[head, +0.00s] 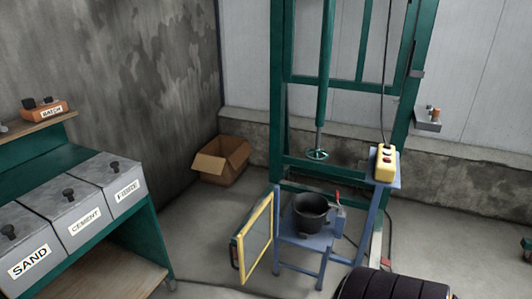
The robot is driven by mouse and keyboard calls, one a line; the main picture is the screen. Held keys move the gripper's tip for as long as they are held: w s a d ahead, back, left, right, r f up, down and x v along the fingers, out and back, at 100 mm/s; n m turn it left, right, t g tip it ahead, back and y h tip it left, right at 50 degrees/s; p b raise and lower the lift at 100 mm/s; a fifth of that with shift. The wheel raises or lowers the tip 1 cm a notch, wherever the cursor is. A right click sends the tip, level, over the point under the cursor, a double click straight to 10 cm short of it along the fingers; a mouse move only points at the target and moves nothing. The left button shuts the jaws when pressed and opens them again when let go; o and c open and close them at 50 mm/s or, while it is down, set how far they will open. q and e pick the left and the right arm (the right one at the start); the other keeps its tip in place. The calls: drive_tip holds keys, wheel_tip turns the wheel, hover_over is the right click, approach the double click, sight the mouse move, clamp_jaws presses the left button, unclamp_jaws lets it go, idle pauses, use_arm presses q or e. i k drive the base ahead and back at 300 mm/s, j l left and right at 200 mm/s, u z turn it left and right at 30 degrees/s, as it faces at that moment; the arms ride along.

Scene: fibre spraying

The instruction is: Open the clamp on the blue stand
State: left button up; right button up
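The blue stand (303,243) is a low table on legs, right of centre in the head view. A black bucket (312,213) sits upright on its top. The clamp (338,203) is at the bucket's right side on the stand. It is small and grey with a red handle (337,195) pointing up. It is too small here to tell whether its jaw touches the bucket. Neither of my grippers is in view.
A yellow-framed panel (257,239) stands at the stand's left side. Behind is a green frame (281,100) with a vertical rod and mixer disc (317,155). Labelled bins (83,221) stand left; a cardboard box (220,161) lies behind.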

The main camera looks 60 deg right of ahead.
sight(337, 192)
drive_tip(key=z, duration=0.45)
drive_tip(key=i+z, duration=0.1)
drive_tip(key=z, duration=0.35)
drive_tip(key=j+z, duration=0.1)
drive_tip(key=z, duration=0.4)
drive_tip(key=i+z, duration=0.1)
drive_tip(key=z, duration=0.35)
